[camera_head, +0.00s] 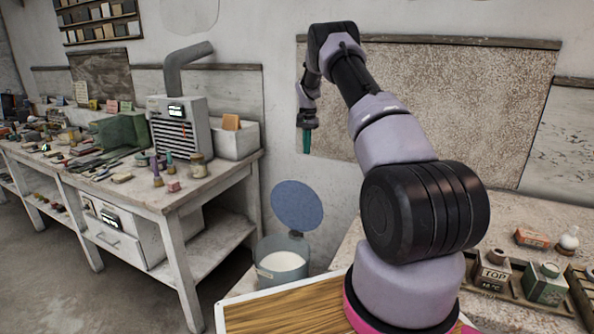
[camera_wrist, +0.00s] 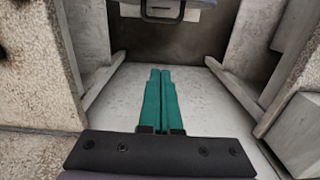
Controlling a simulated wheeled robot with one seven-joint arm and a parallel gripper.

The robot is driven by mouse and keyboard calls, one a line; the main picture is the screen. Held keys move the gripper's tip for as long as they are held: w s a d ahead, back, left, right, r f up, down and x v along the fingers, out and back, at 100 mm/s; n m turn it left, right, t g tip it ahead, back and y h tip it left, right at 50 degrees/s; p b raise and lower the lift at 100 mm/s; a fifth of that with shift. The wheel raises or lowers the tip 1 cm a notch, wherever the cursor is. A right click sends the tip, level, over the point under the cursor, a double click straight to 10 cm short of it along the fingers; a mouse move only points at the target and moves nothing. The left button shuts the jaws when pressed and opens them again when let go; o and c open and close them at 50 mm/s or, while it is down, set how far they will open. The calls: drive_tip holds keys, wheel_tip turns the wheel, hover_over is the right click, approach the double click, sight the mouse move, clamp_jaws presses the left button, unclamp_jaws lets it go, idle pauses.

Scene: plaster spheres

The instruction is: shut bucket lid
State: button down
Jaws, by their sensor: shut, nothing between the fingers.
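The bucket (camera_head: 281,263) is a grey-blue round container on the floor between the workbench and the right-hand counter, with white material inside. Its round blue lid (camera_head: 297,206) stands raised, tilted up at the back of the rim, so the bucket is open. My gripper (camera_head: 306,141) hangs pointing down, high above the lid and apart from it, in front of the wall. In the wrist view my gripper's two green fingers (camera_wrist: 160,100) lie together, shut and empty.
A workbench (camera_head: 170,196) with tools and a grey machine (camera_head: 180,128) stands left of the bucket. A counter at right holds small bottles (camera_head: 493,270). A wood-grained board (camera_head: 285,308) lies in front of the bucket. Open air lies between my gripper and the lid.

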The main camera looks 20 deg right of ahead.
drive_tip(key=s+a+f, duration=0.2)
drive_tip(key=a+f, duration=0.1)
drive_tip(key=f, duration=0.8)
drive_tip(key=shift+s, duration=0.4)
drive_tip(key=shift+a, duration=0.15)
